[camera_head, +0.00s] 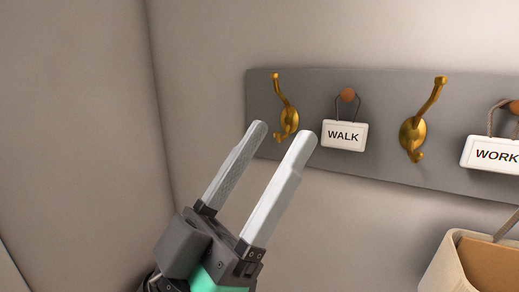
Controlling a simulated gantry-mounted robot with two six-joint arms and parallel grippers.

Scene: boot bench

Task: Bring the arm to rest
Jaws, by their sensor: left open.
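My left gripper (282,137) is open and empty, with its two pale fingers pointing up and to the right. Its fingertips are in front of the lower left part of a grey wall board (385,92), below and beside the left brass hook (288,117). I cannot tell whether the fingers touch the board. My right gripper is not in this view.
A "WALK" sign (344,146) hangs from a round peg (348,95) just right of the fingertips. A second brass hook (413,130) and a "WORK" sign (493,166) are farther right. A beige bag-like container (447,262) is at lower right. The left wall is bare.

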